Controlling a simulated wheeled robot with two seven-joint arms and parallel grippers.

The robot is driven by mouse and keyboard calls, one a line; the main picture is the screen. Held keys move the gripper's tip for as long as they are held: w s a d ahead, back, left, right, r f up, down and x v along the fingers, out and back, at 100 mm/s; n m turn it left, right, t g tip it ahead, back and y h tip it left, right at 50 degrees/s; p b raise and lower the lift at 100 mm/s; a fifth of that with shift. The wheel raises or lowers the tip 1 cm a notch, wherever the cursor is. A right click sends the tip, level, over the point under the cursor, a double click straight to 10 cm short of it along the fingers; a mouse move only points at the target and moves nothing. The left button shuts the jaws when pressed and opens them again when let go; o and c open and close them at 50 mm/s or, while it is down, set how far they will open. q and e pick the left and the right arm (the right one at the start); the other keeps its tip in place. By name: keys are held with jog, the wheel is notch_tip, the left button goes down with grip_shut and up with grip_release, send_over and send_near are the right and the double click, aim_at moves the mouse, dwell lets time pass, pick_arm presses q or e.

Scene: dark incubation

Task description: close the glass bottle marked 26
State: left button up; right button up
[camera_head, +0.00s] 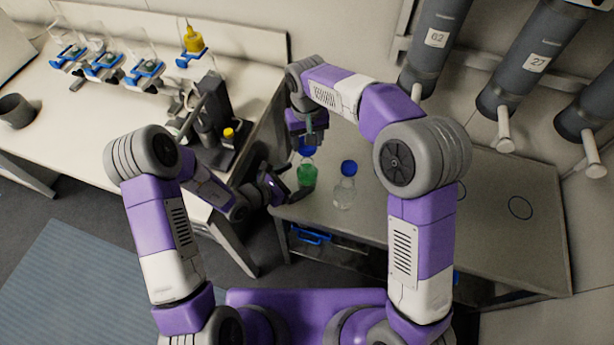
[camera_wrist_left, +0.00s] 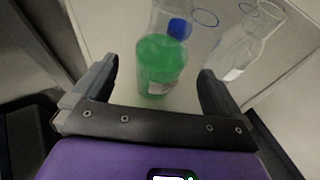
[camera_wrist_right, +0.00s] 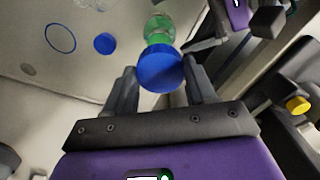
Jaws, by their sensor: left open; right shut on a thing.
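A glass bottle with green contents (camera_head: 307,176) stands on the grey bench. In the left wrist view the green bottle (camera_wrist_left: 160,64) is between the spread fingers of my left gripper (camera_head: 290,192), which is open. My right gripper (camera_head: 308,138) is shut on a blue cap (camera_wrist_right: 160,69), directly above the green bottle; I cannot tell whether cap and neck touch. A clear bottle (camera_head: 344,191) stands to the right, its mouth apparently open in the left wrist view (camera_wrist_left: 245,45). A second blue cap (camera_wrist_right: 103,43) seems to lie on the bench. The bottle numbers are unreadable.
Dark cylinders marked 62 (camera_head: 437,38) and 27 (camera_head: 536,63) hang above the bench's back. A white table at left carries a dark device (camera_head: 212,112) and several small stands with blue parts.

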pick_arm(q)
jog(key=shift+x, duration=2.7)
jog(key=shift+c, duration=0.2)
jog(key=c, duration=1.4)
jog(key=shift+c, duration=0.2)
pick_arm(e)
send_over(307, 162)
jog(key=shift+f, duration=2.55)
